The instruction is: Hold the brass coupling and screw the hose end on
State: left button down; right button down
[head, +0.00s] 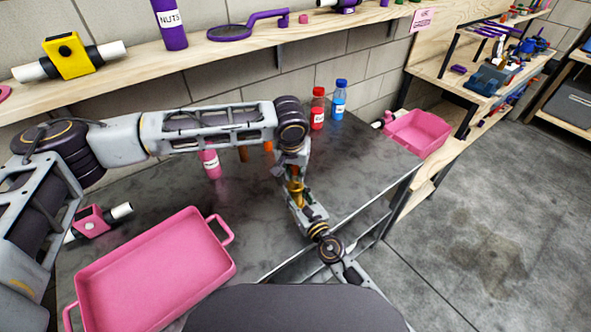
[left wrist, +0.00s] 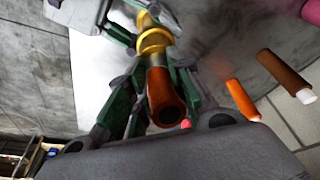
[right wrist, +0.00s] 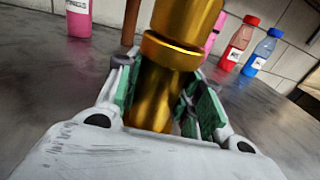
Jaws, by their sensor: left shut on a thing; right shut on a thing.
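The brass coupling (head: 296,191) is above the dark table, between my two grippers. My right gripper (right wrist: 160,98) is shut on the lower brass part (right wrist: 158,92), with green pads on either side. A wider brass section rises above it. My left gripper (head: 291,168) is directly above the right one. In the left wrist view, its green fingers are closed around a copper-orange hose end (left wrist: 165,95), whose round open end faces the camera. A yellow brass collar (left wrist: 155,42) lines up just beyond it. I cannot tell how far the two are threaded.
A pink tray (head: 219,259) sits at the front left. Red (head: 317,110) and blue (head: 339,99) bottles stand at the back, and a pink bottle (head: 210,165) stands behind my left arm. Orange (left wrist: 242,98) and brown (left wrist: 284,70) cylinders are near the left gripper. A pink bin (head: 420,132) is at right.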

pick_arm(q)
jog(key=m+h, duration=0.1)
jog(key=m, duration=0.4)
jog(key=shift+f+m+g, duration=0.1)
jog(key=shift+m+g, duration=0.3)
jog(key=m+g+h, duration=0.1)
jog(key=m, duration=0.4)
jog(key=shift+m, duration=0.4)
jog(key=m+g, duration=0.1)
jog(key=m, duration=0.4)
jog(key=shift+w+m+g, duration=0.15)
jog(key=shift+m+g, duration=0.25)
jog(key=m+g, duration=0.1)
jog(key=m, duration=0.4)
jog(key=shift+a+m, duration=0.1)
jog(key=shift+m, duration=0.2)
jog(key=c, duration=1.3)
grip_release()
jog(key=shift+y, duration=0.3)
jog(key=shift+s+d+v, duration=0.1)
jog(key=shift+d+v, duration=0.05)
jog(key=shift+v, duration=0.6)
jog(key=shift+s+d+v, duration=0.1)
jog(key=shift+d+v, duration=0.05)
jog(key=shift+v, duration=0.6)
jog(key=shift+s+d+v, duration=0.1)
jog(key=shift+d+v, duration=0.05)
jog(key=shift+v, duration=0.6)
jog(key=shift+o, duration=0.8)
jog(key=shift+s+d, duration=0.1)
